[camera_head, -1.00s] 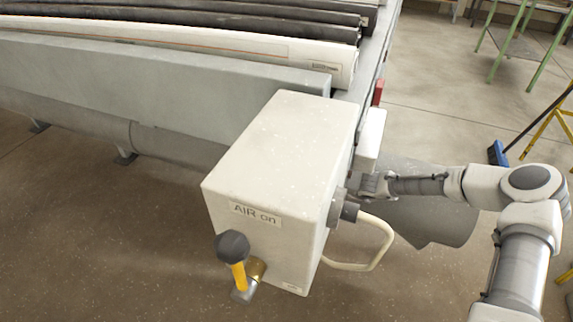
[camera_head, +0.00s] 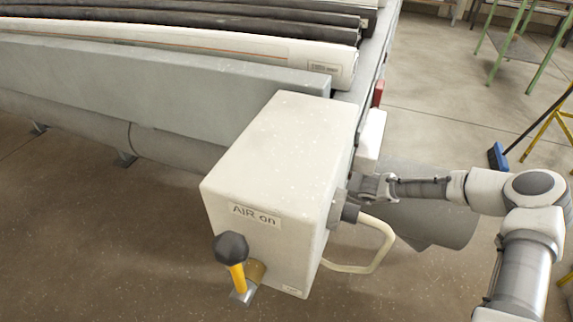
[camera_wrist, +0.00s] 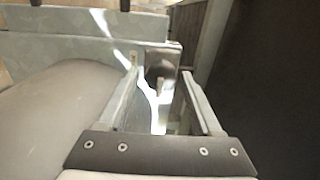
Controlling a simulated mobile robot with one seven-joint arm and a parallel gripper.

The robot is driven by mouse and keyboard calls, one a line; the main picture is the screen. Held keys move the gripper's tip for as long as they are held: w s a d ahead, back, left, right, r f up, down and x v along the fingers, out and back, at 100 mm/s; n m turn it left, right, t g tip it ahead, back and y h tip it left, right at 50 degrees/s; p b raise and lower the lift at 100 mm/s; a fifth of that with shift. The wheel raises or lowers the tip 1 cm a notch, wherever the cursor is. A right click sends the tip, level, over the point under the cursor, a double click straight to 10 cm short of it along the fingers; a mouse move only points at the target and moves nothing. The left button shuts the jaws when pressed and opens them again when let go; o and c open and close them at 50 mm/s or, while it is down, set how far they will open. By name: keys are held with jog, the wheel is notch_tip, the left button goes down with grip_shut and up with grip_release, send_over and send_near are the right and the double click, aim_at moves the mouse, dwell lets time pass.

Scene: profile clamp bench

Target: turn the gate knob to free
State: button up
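My gripper (camera_head: 366,187) is at the right side of the white box, close to its side face. In the wrist view its two fingers (camera_wrist: 160,97) stand apart, with a gap between them. A dark rounded part with a paler bar (camera_wrist: 160,86) shows in that gap, beyond or between the fingertips. It may be the gate knob, but I cannot tell for sure, nor whether the fingers touch it. In the head view no gate knob can be made out beside my gripper.
The white box (camera_head: 283,140) carries an "AIR on" label (camera_head: 254,216) and a yellow lever with a black knob (camera_head: 231,248). A pale hose (camera_head: 377,262) loops from its right side below my gripper. Long profiles (camera_head: 200,37) lie on the bench behind. A blue broom (camera_head: 497,156) stands at right.

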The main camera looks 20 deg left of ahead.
dwell(0.3)
jog(key=s+d+p, duration=0.1)
jog(key=d+p, duration=0.2)
jog(key=d, duration=1.4)
jog(key=shift+s+d+p, duration=0.15)
jog(key=shift+s+p, duration=0.05)
jog(key=shift+p, duration=0.15)
